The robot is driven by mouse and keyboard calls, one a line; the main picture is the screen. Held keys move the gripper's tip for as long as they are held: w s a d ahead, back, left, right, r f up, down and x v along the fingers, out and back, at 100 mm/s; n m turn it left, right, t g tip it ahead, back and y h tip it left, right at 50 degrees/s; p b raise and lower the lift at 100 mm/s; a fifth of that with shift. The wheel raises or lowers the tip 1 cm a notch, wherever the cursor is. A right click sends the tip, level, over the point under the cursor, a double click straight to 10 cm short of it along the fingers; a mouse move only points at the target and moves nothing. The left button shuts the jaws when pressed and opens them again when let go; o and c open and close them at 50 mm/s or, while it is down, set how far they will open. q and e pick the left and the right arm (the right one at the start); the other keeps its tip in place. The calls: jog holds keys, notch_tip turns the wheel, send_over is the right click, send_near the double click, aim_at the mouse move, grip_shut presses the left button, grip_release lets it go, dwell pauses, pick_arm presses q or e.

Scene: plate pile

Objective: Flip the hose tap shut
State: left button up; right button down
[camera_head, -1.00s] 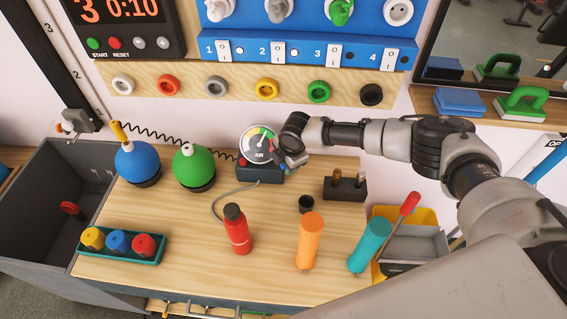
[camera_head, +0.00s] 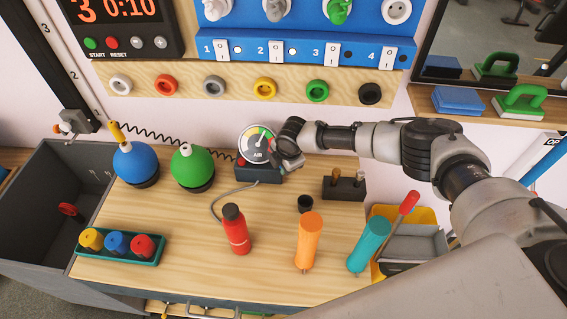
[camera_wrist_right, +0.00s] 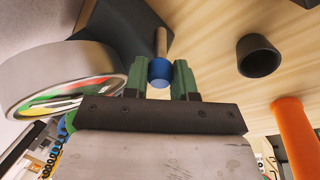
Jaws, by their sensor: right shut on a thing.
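The dark air box (camera_head: 262,173) carries a round gauge marked AIR (camera_head: 257,144) and stands at the back of the wooden bench. My right gripper (camera_head: 287,162) is at the box's right side, just beside the gauge. Its green fingers (camera_wrist_right: 160,78) are shut on the blue knob. In the head view the gripper hides the lever. My left gripper is not in view.
A black cup (camera_head: 305,204) and a dark block with two pegs (camera_head: 345,186) stand right of the box. Green (camera_head: 192,166) and blue (camera_head: 136,163) round vessels stand left. A red bottle (camera_head: 236,230) and an orange handle (camera_head: 308,240) stand in front.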

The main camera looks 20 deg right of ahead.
jog(key=shift+s+t+p, duration=0.35)
jog(key=shift+t+p, duration=0.15)
jog(key=shift+p, duration=0.35)
jog(key=t+p, duration=0.1)
jog(key=s+a+f+t+h+p, duration=0.1)
jog(key=shift+s+f+t+p, duration=0.2)
jog(key=shift+s+t+p, duration=0.1)
jog(key=shift+t, duration=0.1)
jog(key=shift+s+a+f+t+h, duration=0.1)
jog(key=shift+s+f+t+h, duration=0.35)
jog(key=shift+t, duration=0.25)
jog(key=shift+w, duration=0.1)
jog(key=c, duration=0.9)
grip_release()
jog(key=shift+r, duration=0.1)
